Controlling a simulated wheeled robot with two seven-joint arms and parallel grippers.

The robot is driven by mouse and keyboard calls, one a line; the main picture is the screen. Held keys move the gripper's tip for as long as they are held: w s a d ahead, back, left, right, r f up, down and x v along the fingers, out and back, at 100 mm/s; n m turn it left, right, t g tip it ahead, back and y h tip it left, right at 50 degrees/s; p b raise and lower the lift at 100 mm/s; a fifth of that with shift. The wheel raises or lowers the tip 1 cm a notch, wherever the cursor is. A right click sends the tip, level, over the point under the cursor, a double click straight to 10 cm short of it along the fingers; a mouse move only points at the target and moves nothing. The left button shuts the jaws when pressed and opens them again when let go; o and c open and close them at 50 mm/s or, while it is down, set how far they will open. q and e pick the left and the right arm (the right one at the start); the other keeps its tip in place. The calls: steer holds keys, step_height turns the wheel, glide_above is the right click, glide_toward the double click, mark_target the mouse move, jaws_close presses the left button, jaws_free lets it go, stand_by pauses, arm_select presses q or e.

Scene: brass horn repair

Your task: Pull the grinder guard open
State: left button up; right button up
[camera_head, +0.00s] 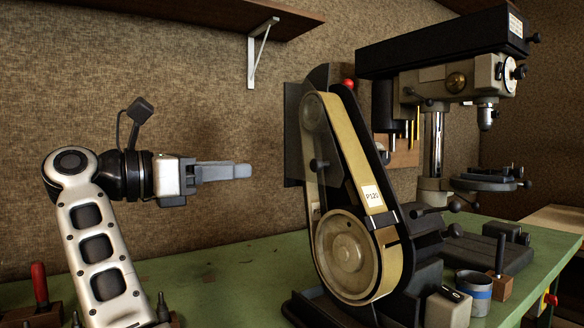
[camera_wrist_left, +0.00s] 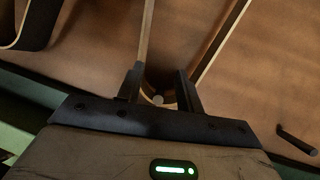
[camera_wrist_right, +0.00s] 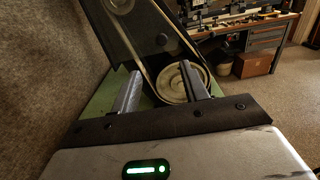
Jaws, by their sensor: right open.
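The belt grinder (camera_head: 388,235) stands on the green bench, its tan belt and lower wheel facing me. A dark flat panel (camera_head: 294,135), which looks like the guard, is at its left side, partly hidden behind the belt. A small dark knob (camera_head: 318,164) shows beside the belt. My right gripper (camera_head: 250,171) is open and empty, pointing at the grinder, left of the panel and apart from it. In the right wrist view the grinder's wheel (camera_wrist_right: 183,82) lies beyond its fingers.
A drill press (camera_head: 440,110) stands behind and right of the grinder. A blue-banded cup (camera_head: 473,292) is at the right front. A wall shelf (camera_head: 200,14) hangs above. The green bench (camera_head: 235,262) is mostly clear left of the grinder. A red-handled tool (camera_head: 40,285) stands at far left.

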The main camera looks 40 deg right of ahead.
mark_target(313, 165)
steer(key=d, duration=0.5)
steer(key=s+d, duration=0.1)
steer(key=d, duration=0.4)
steer(key=s+d, duration=0.1)
steer(key=d, duration=0.4)
steer(key=shift+d, duration=0.3)
jaws_close()
